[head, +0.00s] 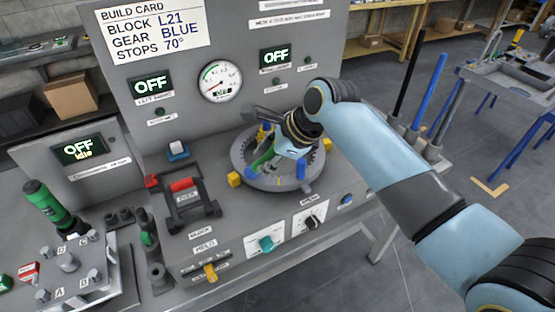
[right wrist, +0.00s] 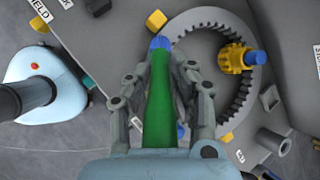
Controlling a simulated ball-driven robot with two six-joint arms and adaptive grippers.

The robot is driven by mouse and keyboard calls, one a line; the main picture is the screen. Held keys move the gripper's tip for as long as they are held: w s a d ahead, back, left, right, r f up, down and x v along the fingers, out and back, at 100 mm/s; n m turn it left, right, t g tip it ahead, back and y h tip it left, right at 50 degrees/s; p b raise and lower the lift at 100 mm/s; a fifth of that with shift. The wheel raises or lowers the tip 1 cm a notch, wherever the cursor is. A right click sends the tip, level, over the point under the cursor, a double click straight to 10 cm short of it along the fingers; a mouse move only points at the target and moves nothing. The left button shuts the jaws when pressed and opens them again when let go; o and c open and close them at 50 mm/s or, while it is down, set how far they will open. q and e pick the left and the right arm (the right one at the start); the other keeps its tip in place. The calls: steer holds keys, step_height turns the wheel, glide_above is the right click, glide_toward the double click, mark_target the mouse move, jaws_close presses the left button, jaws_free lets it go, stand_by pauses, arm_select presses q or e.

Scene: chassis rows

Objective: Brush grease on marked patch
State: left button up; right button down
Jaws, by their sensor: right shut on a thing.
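My right gripper (head: 272,158) is over the grey toothed ring (head: 240,162) on the bench. It is shut on a green handle (right wrist: 159,105), which I take for the grease brush; the handle also shows in the head view (head: 262,161). Its far end reaches the ring's rim in the right wrist view. A blue tip (right wrist: 160,43) shows at that end; I cannot tell whether it is the bristles or a post behind, nor whether it touches the ring. I cannot make out the marked patch. My left gripper is out of view.
A panel with a dial gauge (head: 219,82) and OFF displays rises behind the ring. A red-handled grey frame (head: 185,195) stands to its left. A teal knob (head: 266,244) and a black knob (head: 311,222) are in front. A green-topped tool (head: 48,203) stands far left.

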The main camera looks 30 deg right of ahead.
steer(key=shift+s+d, duration=2.3)
steer(key=shift+s, duration=0.05)
steer(key=shift+w+a, duration=2.45)
steer(key=shift+w, duration=0.05)
steer(key=shift+d, duration=0.1)
steer(key=shift+r, duration=3)
steer(key=shift+r, duration=1.5)
steer(key=shift+f, duration=0.15)
